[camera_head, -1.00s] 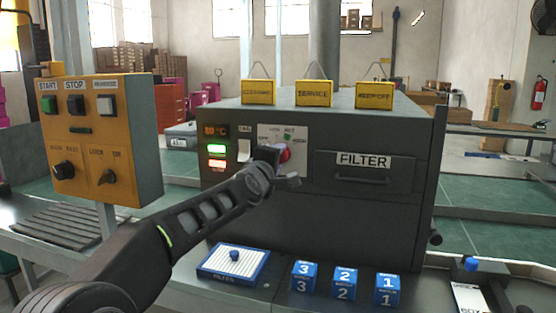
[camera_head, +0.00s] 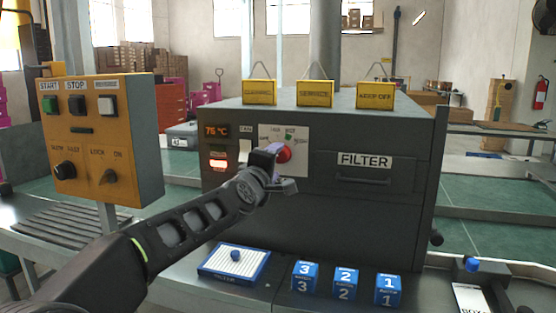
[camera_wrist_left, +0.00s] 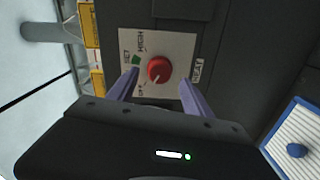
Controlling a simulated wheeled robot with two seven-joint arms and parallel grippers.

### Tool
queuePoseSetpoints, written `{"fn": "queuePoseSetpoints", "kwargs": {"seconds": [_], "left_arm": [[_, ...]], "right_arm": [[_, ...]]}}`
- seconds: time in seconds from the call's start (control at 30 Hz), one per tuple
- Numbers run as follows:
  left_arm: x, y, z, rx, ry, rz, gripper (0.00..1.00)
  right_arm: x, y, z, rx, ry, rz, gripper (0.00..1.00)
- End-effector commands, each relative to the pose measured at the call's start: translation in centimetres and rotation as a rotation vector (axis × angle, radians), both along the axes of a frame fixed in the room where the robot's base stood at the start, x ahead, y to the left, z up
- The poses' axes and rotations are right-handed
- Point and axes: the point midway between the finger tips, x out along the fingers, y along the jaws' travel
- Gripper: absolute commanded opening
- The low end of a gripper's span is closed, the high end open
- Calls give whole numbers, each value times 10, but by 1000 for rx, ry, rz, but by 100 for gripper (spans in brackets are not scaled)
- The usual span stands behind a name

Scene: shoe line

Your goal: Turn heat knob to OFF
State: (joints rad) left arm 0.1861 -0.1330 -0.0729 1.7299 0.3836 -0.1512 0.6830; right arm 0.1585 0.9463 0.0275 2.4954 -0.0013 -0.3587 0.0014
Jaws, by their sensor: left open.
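The red heat knob (camera_head: 284,154) sits on a white label plate (camera_head: 299,134) on the front of the dark machine. It also shows in the left wrist view (camera_wrist_left: 159,69), where its white pointer line aims toward the OFF lettering. My left gripper (camera_head: 277,165) is at the knob in the head view. In the left wrist view its two purple fingers (camera_wrist_left: 158,90) are apart, one on each side below the knob, with a gap to it. Nothing is between the fingertips. My right gripper is not in view.
The machine's display (camera_head: 216,131) reads about 75 °C, with a lit red-orange lamp (camera_head: 218,163) below. A FILTER drawer (camera_head: 362,170) is to the right. A yellow control box (camera_head: 100,140) stands left. Numbered blue blocks (camera_head: 345,284) and a filter tray (camera_head: 234,263) lie in front.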

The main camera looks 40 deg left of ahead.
Motion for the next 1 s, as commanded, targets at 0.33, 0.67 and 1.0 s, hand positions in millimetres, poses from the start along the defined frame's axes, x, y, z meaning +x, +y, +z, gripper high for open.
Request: {"fn": "queuePoseSetpoints", "kwargs": {"seconds": [0.33,0.67,1.0], "left_arm": [[-38,-13,0,0,0,1,59],[-38,-13,0,-1,0,1,59],[-38,-13,0,-1,0,1,59]], "right_arm": [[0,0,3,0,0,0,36],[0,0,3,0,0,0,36],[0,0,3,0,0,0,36]]}}
